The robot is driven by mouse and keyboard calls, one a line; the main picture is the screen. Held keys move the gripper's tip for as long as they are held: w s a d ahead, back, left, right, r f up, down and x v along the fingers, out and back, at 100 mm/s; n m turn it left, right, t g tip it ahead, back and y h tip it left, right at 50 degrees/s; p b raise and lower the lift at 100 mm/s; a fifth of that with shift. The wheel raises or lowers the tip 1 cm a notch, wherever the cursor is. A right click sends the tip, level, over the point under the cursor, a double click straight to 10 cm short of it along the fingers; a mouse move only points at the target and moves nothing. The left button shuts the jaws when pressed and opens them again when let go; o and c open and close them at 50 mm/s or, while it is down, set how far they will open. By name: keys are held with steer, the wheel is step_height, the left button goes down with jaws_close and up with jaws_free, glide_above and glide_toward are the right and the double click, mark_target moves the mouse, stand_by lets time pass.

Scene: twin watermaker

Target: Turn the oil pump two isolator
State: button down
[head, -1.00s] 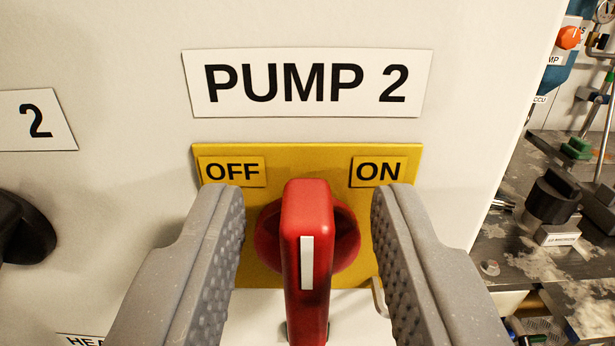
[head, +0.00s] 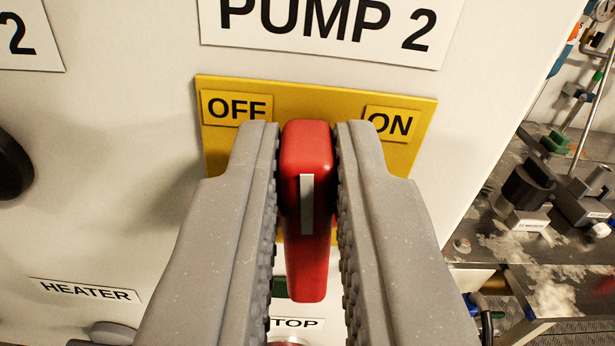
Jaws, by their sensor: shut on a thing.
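The red isolator handle (head: 306,250) with a white stripe stands in front of a yellow plate (head: 310,97) marked OFF at left and ON at right. A white PUMP 2 sign (head: 330,25) is above it. The handle looks close to upright in the picture, its stripe between the two labels. My gripper (head: 307,150) is shut on the handle, one grey ridged finger on each side. The fingers hide the round red base of the handle and part of the yellow plate.
A black knob (head: 12,165) is at the left edge. A HEATER label (head: 85,290) and a partly hidden STOP label (head: 296,323) are lower down. Beyond the panel's right edge is a worn bench (head: 550,270) with black fittings (head: 530,188) and pipes.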

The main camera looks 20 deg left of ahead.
steer(key=f+n+b, duration=0.1)
steer(key=n+b, duration=0.4)
steer(key=b, duration=0.1)
steer(key=a+f+n+b, duration=0.1)
steer(key=n+b, duration=0.5)
steer(key=s+a+f+n+b, duration=0.1)
steer(key=n+b, duration=0.4)
steer(key=b, duration=0.1)
steer(key=shift+s+n, duration=0.1)
steer(key=shift+n, duration=0.3)
steer(key=shift+f, duration=0.1)
steer(key=c, duration=1.4)
jaws_free()
steer(key=shift+c, duration=0.2)
steer(key=shift+r, duration=0.2)
steer(key=p+v, duration=0.1)
steer(key=v, duration=1.2)
steer(key=shift+s+d, duration=0.2)
steer(key=shift+s, duration=0.1)
